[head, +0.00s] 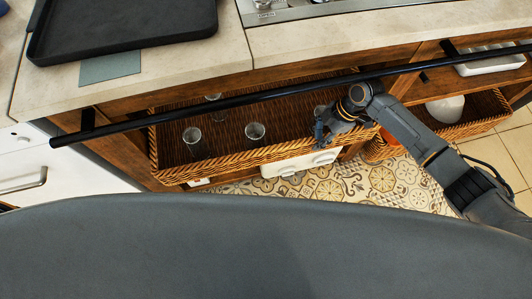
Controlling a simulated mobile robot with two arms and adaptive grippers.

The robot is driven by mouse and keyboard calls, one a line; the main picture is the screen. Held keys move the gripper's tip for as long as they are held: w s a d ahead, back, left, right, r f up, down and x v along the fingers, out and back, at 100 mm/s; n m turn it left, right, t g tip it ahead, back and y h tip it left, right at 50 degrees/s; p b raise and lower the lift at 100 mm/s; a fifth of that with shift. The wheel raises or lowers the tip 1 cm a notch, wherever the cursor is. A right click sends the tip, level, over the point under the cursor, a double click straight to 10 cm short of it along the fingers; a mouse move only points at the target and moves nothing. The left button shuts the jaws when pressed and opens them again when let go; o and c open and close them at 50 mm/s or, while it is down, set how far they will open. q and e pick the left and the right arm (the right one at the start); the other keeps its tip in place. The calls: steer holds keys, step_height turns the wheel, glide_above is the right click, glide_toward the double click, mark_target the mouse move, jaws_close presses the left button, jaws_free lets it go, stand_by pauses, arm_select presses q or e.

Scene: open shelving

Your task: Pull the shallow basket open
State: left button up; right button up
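The shallow basket (220,168) is a wide brown wicker tray under the counter. It sticks out from the shelving, and several clear glasses stand in it, among them one glass (255,132) in the middle and one (192,138) to the left. My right gripper (322,135) is at the basket's front rim, near its right end, with the arm coming in from the right. The fingers are small and dark against the rim, so I cannot tell whether they are closed on it. My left gripper is not in view.
A long black rail (230,104) runs across the counter front above the basket. A second wicker basket (470,122) with a white bowl (446,108) is at right. A white handled object (300,164) shows below the basket. A black tray (120,28) lies on the counter (215,58).

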mark_target(277, 149)
steer(key=shift+s+a, duration=0.25)
steer(key=shift+a, duration=0.1)
steer(key=s+a, duration=0.1)
steer(key=a, duration=0.2)
steer(key=s+a, duration=0.1)
steer(key=a, duration=0.3)
steer(key=s+a, duration=0.1)
steer(key=a, duration=0.3)
steer(key=shift+s+f, duration=0.25)
steer(key=shift+s, duration=0.1)
steer(key=x, duration=0.3)
steer(key=shift+f+b, duration=0.35)
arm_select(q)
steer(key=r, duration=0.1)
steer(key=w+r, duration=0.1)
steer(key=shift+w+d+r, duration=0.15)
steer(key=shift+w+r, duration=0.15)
arm_select(e)
steer(key=shift+f, duration=0.4)
jaws_close()
steer(key=shift+w+a+r, duration=0.1)
